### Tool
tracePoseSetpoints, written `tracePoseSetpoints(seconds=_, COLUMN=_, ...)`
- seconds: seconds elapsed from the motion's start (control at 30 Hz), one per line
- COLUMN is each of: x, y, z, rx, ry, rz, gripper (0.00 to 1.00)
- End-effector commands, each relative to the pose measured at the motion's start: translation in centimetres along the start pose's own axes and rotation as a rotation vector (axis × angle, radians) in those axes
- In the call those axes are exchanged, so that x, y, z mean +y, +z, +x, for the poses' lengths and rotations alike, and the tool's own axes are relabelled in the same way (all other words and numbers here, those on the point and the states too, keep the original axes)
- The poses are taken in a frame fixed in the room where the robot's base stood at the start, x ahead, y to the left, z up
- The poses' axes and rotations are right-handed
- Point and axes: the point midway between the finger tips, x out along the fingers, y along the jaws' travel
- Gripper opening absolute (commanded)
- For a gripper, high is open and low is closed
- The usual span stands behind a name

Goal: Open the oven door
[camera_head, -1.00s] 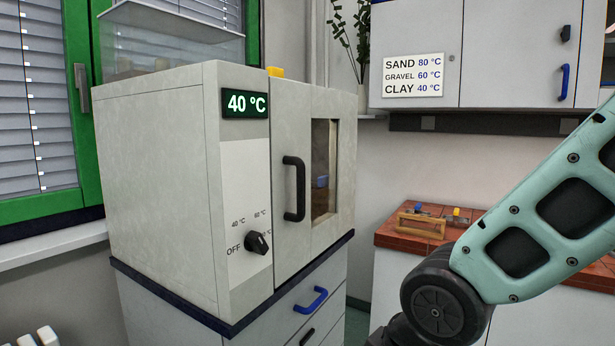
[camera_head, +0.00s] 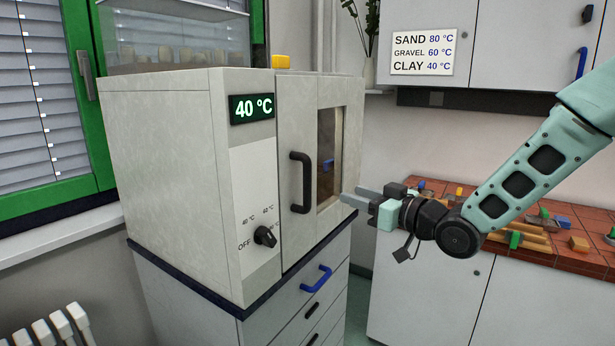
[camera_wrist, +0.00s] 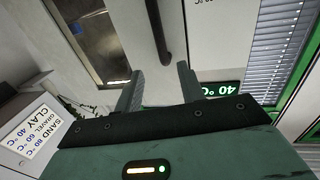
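The oven (camera_head: 165,165) is a pale grey box on a drawer cabinet, with its door (camera_head: 297,110) shut. A black vertical handle (camera_head: 304,183) is on the door, left of a tall window (camera_head: 329,150). The display (camera_head: 251,108) reads 40 °C, above a black dial (camera_head: 265,237). My gripper (camera_head: 352,197) is in front of the door, right of the handle and apart from it. In the wrist view, the two fingers (camera_wrist: 158,88) are spread with nothing between them, and the handle (camera_wrist: 158,30) lies beyond the fingertips.
A cabinet (camera_head: 285,306) with a blue drawer handle (camera_head: 318,282) supports the oven. A brick-topped bench (camera_head: 590,262) with small blocks and tools is at right, under my arm. A temperature sign (camera_head: 423,52) hangs behind. A glass-sided box and yellow block (camera_head: 281,62) sit on top.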

Motion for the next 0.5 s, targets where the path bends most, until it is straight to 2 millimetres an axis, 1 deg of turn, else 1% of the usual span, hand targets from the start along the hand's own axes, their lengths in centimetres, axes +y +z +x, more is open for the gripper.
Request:
tracePoseSetpoints(seconds=0.03, x=-0.2, y=-0.2, z=1.1, rx=0.000, ry=-0.004, rz=0.004, gripper=0.39)
tracePoseSetpoints(seconds=0.1, x=-0.1, y=-0.3, z=2.5, rx=0.001, ry=-0.003, rz=0.003, gripper=0.39)
tracePoseSetpoints(seconds=0.5, x=-0.1, y=-0.3, z=10.8, rx=-0.001, ry=-0.001, rz=0.003, gripper=0.39)
